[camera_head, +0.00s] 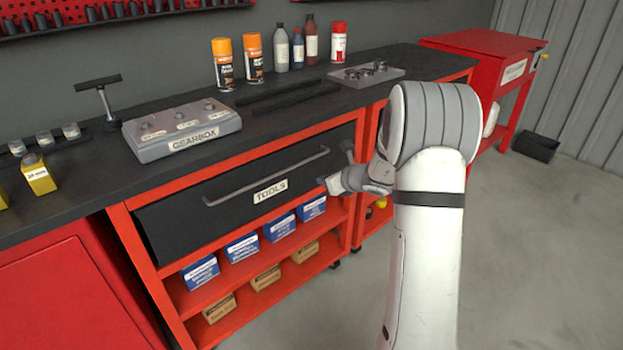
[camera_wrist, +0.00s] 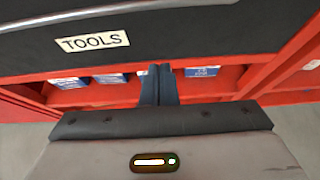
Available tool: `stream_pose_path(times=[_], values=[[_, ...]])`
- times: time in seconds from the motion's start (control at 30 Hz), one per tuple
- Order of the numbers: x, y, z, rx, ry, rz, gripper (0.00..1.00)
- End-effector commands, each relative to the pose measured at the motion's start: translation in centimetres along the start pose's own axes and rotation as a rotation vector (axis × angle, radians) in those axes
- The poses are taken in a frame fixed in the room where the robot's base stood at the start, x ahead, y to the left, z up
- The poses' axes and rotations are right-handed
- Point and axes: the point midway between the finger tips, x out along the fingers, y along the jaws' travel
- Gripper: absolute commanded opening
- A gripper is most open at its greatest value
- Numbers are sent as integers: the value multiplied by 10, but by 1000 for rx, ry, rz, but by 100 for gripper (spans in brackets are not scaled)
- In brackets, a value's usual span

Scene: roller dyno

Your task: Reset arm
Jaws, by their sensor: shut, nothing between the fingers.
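My gripper (camera_wrist: 158,84) shows in the wrist view with its two dark fingers together and nothing between them. It points toward the red workbench, just below the dark drawer (camera_wrist: 200,30) labelled TOOLS. In the head view my white arm stands at the right of centre. My gripper (camera_head: 326,182) is partly hidden by my own wrist, beside the right end of the drawer (camera_head: 240,200) and its long handle (camera_head: 265,177). The drawer's front looks shut or nearly so; I cannot tell exactly.
Blue boxes (camera_head: 242,248) and brown boxes (camera_head: 265,278) sit on shelves under the drawer. A grey gearbox block (camera_head: 182,128), spray cans (camera_head: 254,58) and bottles stand on the black worktop. A red cabinet (camera_head: 490,50) is at the back right.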

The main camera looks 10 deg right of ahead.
Motion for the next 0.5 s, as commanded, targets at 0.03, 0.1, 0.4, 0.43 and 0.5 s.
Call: stream_pose_path(times=[0.03, 0.1, 0.4, 0.43, 0.5], values=[[-13, -1, 2, 0, -1, -3, 0], [-25, -1, 2, 0, -1, -3, 0], [-55, 9, 9, -48, 8, 20, 0], [-60, 16, 15, -80, 12, 33, 0], [-74, 40, 33, -204, 30, 84, 0]])
